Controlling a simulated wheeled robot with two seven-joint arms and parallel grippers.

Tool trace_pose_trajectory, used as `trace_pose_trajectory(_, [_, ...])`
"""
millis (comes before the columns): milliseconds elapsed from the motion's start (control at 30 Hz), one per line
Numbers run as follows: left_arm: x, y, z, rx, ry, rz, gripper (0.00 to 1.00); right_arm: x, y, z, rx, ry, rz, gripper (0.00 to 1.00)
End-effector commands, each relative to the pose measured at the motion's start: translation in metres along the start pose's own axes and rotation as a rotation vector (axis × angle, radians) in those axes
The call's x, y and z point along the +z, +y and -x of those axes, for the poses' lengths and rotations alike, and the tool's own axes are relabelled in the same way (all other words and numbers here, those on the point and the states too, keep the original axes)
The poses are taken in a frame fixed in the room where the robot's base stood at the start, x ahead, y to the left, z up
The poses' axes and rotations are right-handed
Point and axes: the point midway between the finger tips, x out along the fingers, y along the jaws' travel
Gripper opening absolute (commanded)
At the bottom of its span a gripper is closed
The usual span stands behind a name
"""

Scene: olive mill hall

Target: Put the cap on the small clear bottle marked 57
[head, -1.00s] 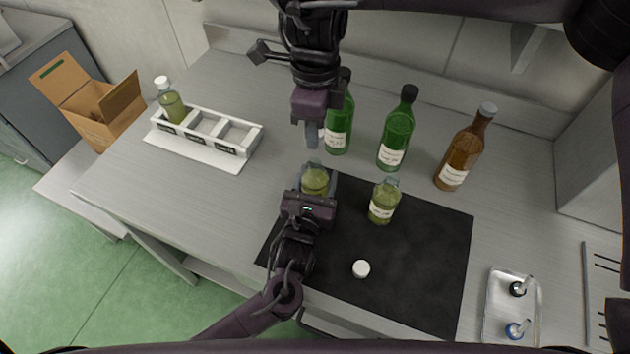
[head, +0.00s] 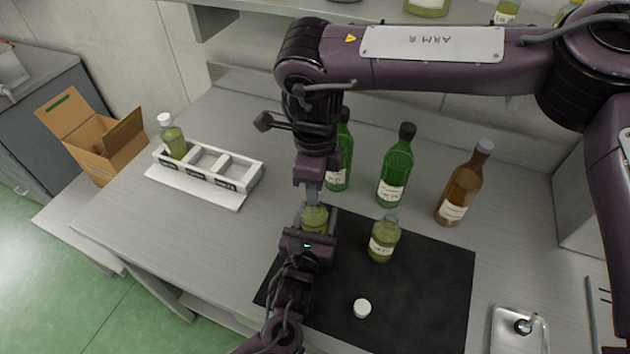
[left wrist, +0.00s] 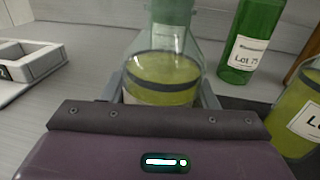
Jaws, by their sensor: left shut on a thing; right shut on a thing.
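A small clear bottle (head: 315,219) with yellow-green oil stands at the left edge of the black mat. My left gripper (head: 309,236) is shut around its body; the bottle also shows upright in the left wrist view (left wrist: 165,75). Its number is hidden. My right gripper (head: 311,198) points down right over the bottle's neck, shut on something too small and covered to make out. I cannot tell whether that touches the mouth. A white cap (head: 362,308) lies on the mat. A second small clear bottle (head: 383,241) stands on the mat; its label is unreadable.
Two green bottles (head: 395,170) and a brown bottle (head: 461,185) stand behind the mat (head: 425,290). A white rack (head: 236,186) at the left holds a white-capped bottle (head: 173,138). A metal tray (head: 508,340) is at the front right. Bench is clear left of the mat.

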Motion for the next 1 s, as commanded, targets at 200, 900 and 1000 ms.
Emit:
trace_pose_trajectory(200, [0.000,0.000,0.000,0.000,0.001,0.000,0.12,0.000,0.000,-0.013,0.001,0.001,0.004,0.08])
trace_pose_trajectory(900, [0.000,0.000,0.000,0.000,0.001,0.000,0.12,0.000,0.000,-0.018,0.001,0.001,0.005,0.08])
trace_pose_trajectory(1000, [0.000,0.000,0.000,0.000,0.001,0.000,0.12,0.000,0.000,-0.020,0.001,0.001,0.006,0.08])
